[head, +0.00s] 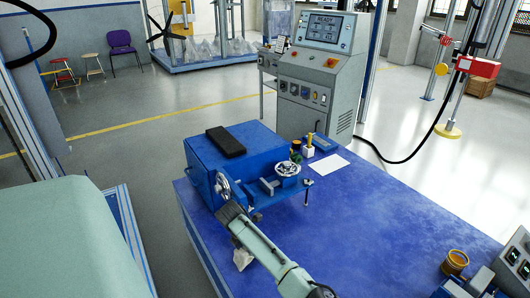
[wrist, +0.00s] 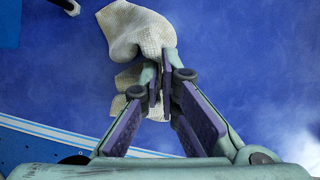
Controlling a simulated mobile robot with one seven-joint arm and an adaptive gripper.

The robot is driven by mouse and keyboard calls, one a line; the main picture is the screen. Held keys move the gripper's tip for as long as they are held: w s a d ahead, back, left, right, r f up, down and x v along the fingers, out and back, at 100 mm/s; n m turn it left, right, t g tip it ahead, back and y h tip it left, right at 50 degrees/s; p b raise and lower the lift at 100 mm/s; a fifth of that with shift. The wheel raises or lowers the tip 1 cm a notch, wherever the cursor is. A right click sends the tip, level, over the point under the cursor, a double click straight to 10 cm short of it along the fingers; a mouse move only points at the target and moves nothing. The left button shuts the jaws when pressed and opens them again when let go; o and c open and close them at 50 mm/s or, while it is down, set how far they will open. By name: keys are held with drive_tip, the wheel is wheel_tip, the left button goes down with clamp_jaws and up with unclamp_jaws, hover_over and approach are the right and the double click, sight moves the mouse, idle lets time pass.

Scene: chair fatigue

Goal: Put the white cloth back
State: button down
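The white cloth (wrist: 130,28) is crumpled and textured in the wrist view, around my fingertips. My gripper (wrist: 162,85) has its two fingers close together with a fold of the cloth between them, so it appears shut on the cloth. In the head view the cloth (head: 243,259) shows as a small pale piece beside my forearm, near the left edge of the blue table (head: 400,215). My fingertips are hidden behind my arm there. I cannot tell whether the cloth touches the table.
A blue machine (head: 200,160) with handwheels and a black block (head: 226,142) on top stands at the table's far left corner. A white sheet (head: 328,166) lies beside it. An orange-brown pot (head: 456,261) stands at the near right. The table's middle is clear.

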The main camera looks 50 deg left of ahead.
drive_tip(key=d+f, duration=0.1)
drive_tip(key=d, duration=0.2)
drive_tip(key=w+d+f, duration=0.1)
drive_tip(key=d, duration=0.2)
drive_tip(key=d+f, duration=0.1)
drive_tip(key=d, duration=0.2)
drive_tip(key=shift+w+d+f, duration=0.2)
drive_tip(key=shift+d+f, duration=0.15)
drive_tip(key=shift+d, duration=0.05)
drive_tip(key=c, duration=2.3)
unclamp_jaws()
drive_tip(key=o, duration=0.9)
